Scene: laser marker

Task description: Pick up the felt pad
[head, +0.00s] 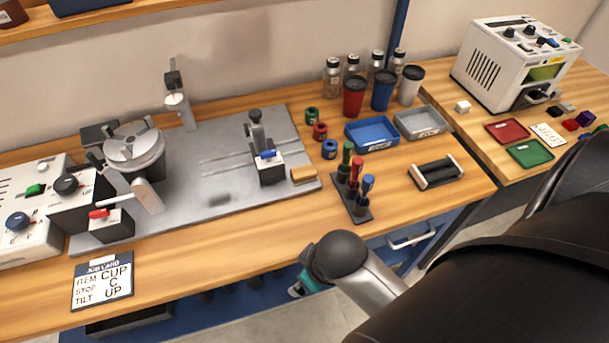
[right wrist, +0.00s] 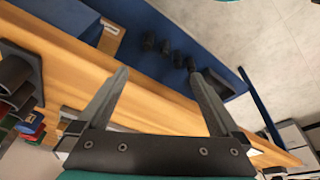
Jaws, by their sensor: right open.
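I cannot tell for sure which thing is the felt pad. A small tan block (head: 303,174) lies at the right edge of the grey metal plate (head: 270,200), beside a clamp with a blue lever (head: 267,160). A flat dark grey patch (head: 219,199) also shows on the plate; it may be a pad or a shadow. My right gripper (right wrist: 160,75) is open and empty in the right wrist view, its fingers spread over the bench's front edge. In the head view only its teal part (head: 305,285) shows, low in front of the bench, mostly hidden by my arm. My left gripper is not in view.
A stand with coloured-top tools (head: 354,190), blue tray (head: 372,134), grey tray (head: 420,122) and black roller rack (head: 435,171) stand to the right. A sign (head: 102,281) lies front left. The bench front between sign and tool stand is clear.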

